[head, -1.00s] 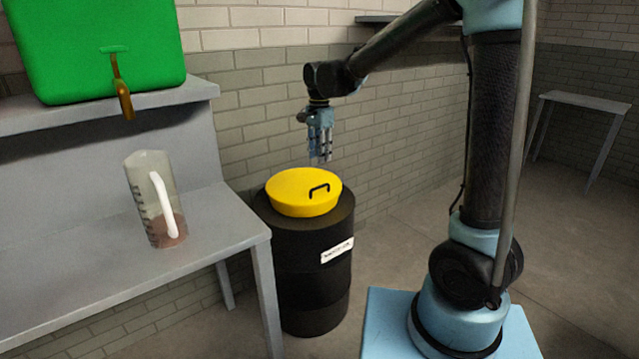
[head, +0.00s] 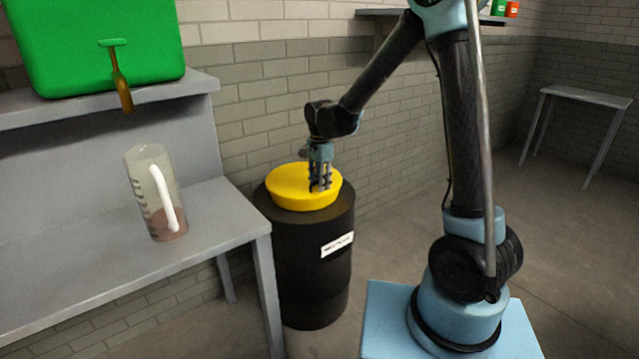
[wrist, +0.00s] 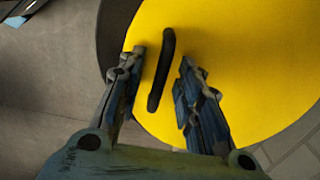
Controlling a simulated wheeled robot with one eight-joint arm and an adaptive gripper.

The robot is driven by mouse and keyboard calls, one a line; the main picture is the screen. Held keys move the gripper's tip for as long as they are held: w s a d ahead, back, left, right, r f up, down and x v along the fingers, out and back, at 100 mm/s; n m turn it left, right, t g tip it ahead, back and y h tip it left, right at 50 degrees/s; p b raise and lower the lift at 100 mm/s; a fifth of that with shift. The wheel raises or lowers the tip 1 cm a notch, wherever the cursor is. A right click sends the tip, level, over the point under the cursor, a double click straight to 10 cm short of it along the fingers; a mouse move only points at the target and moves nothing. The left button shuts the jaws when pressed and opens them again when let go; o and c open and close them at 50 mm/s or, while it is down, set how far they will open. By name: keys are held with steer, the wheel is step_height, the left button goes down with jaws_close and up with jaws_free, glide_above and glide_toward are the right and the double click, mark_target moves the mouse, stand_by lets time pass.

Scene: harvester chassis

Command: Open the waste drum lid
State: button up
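The waste drum (head: 305,275) is black with a white label and stands beside the grey bench. Its yellow lid (head: 285,185) lies flat on top. My gripper (head: 320,186) points down at the right part of the lid and hides the handle in the head view. In the wrist view the black handle (wrist: 162,70) on the yellow lid (wrist: 240,60) lies between the two open fingers of my gripper (wrist: 160,85). A gap shows on each side of the handle, so the fingers are not closed on it.
A clear jug (head: 152,190) with brownish contents stands on the grey bench (head: 90,265) at left. A green tank (head: 100,40) with a tap sits on the shelf above. A brick wall (head: 265,110) is behind the drum. Floor right of the drum is clear.

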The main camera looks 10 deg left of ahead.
jaws_close()
steer(key=shift+g+h, duration=0.4)
steer(key=shift+w+a+r, duration=0.15)
steer(key=shift+a+r, duration=0.05)
steer(key=shift+r, duration=0.6)
steer(key=shift+w+a+r, duration=0.15)
steer(key=shift+w+r, duration=0.05)
steer(key=shift+r, duration=0.55)
steer(key=shift+w+a+r, duration=0.15)
steer(key=shift+a+r, duration=0.05)
steer(key=shift+r, duration=0.6)
steer(key=shift+g+h, duration=0.3)
steer(key=shift+h, duration=0.1)
steer(key=shift+w+a+r, duration=0.25)
steer(key=shift+a+r, duration=0.05)
steer(key=shift+r, duration=0.45)
steer(key=shift+w+a+r, duration=0.25)
steer(key=shift+a+r, duration=0.05)
steer(key=shift+r, duration=0.4)
steer(key=shift+w+a+r, duration=0.25)
steer(key=shift+a+r, duration=0.05)
steer(key=shift+r, duration=0.45)
